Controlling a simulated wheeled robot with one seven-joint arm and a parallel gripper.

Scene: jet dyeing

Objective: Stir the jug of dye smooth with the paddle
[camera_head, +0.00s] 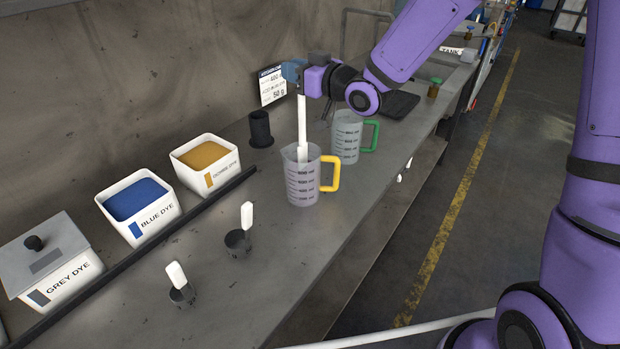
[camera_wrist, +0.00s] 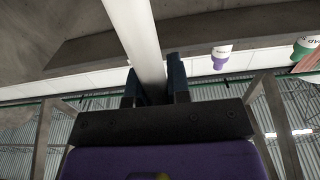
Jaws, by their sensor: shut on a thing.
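A clear graduated jug (camera_head: 302,185) with a yellow handle stands on the bench. A white paddle (camera_head: 302,120) stands nearly upright with its lower end inside the jug. My gripper (camera_head: 303,90) is above the jug, shut on the upper part of the paddle. In the wrist view the paddle (camera_wrist: 137,40) runs between the two dark fingers (camera_wrist: 157,85). The jug's contents and the paddle's tip are hard to make out through the wall.
A green-handled jug (camera_head: 346,140) stands close behind to the right. A black cup (camera_head: 260,130) and white tubs of ochre (camera_head: 239,163), blue (camera_head: 174,214) and grey dye (camera_head: 85,284) line the wall side. Two small scoops (camera_head: 238,240) (camera_head: 181,292) stand in front.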

